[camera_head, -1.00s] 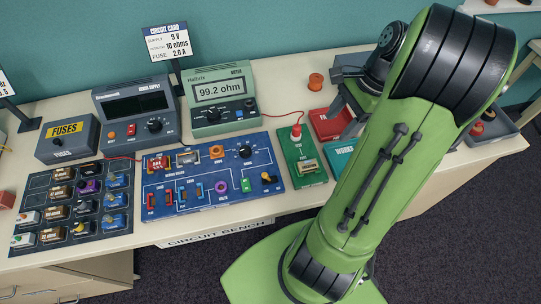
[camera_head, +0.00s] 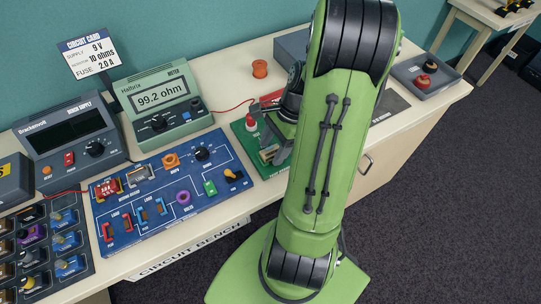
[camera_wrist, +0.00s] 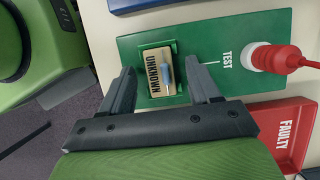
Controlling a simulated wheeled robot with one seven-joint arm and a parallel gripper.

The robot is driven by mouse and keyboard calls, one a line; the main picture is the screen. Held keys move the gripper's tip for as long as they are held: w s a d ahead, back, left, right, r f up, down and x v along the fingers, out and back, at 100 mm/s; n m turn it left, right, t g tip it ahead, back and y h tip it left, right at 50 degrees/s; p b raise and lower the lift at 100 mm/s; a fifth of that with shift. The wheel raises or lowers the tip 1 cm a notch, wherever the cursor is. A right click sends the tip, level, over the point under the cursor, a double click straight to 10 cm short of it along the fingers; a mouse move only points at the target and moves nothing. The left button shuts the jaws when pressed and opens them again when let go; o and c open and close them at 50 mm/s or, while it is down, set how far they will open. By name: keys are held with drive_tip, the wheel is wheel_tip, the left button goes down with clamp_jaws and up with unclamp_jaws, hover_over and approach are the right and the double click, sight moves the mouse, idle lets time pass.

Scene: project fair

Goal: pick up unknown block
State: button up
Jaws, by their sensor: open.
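The unknown block (camera_wrist: 157,73) is a tan block labelled UNKNOWN with a small grey-blue part on it. It sits in a green holder on the green TEST board (camera_wrist: 213,28), seen in the wrist view. My gripper (camera_wrist: 165,82) is open, with one finger on each side of the block and a visible gap to the left finger. I cannot tell whether the fingers are down at block height.
A red probe (camera_wrist: 275,57) stands in a white base on the board, with a red cable. A red FAULTY tray (camera_wrist: 292,140) lies beside the board. The blue circuit board (camera_head: 150,215) and the meter (camera_head: 160,98), reading 99.2 ohm, are to the left.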

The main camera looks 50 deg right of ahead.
sight(273, 150)
drive_tip(key=shift+f, duration=0.2)
drive_tip(key=shift+c, duration=0.3)
clamp_jaws()
wheel_tip(273, 150, up, 13)
drive_tip(key=p, duration=0.8)
